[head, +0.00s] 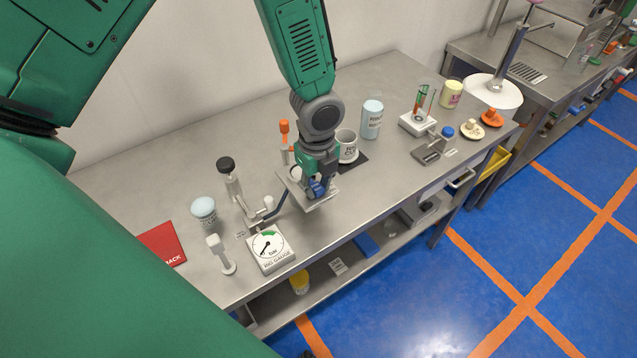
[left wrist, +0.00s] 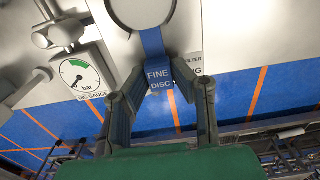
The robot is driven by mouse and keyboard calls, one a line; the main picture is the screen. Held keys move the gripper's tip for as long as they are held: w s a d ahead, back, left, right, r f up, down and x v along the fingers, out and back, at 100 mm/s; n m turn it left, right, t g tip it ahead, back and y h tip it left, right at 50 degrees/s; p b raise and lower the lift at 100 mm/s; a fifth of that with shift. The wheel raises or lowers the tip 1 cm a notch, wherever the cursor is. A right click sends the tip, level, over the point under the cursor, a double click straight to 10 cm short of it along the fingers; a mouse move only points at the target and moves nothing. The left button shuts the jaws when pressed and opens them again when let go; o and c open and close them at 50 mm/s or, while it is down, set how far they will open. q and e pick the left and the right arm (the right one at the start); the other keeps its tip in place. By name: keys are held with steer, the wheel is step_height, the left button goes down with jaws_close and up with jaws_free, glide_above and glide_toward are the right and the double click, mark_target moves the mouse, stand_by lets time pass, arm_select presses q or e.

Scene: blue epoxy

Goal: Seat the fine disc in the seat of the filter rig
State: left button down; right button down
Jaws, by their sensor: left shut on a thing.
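My left gripper (head: 318,190) is over the filter rig, a grey metal plate (head: 326,203) near the front edge of the bench. In the left wrist view my left gripper (left wrist: 160,88) is shut on the fine disc's blue handle (left wrist: 158,80), marked FINE DISC. A blue strip runs from the handle towards a pale round part at the top of that view. The rig's label (left wrist: 190,68) shows beside the handle, with a round outline above it. The gripper hides much of the rig, and I cannot tell whether the disc touches the seat. My right gripper is not in view.
The ring gauge (head: 270,249) stands left of the rig, near a black-topped valve fitting (head: 230,175). A white mug (head: 347,146) and a pale blue jar (head: 372,119) stand behind. A red mat (head: 162,244) lies far left.

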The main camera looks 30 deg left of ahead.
mark_target(317, 187)
arm_select(q)
steer(key=shift+f, duration=0.15)
steer(key=c, duration=1.3)
jaws_free()
step_height(317, 187, up, 2)
steer(key=shift+r+p, duration=0.25)
steer(key=shift+p, duration=0.8)
steer(key=shift+r, duration=1.25)
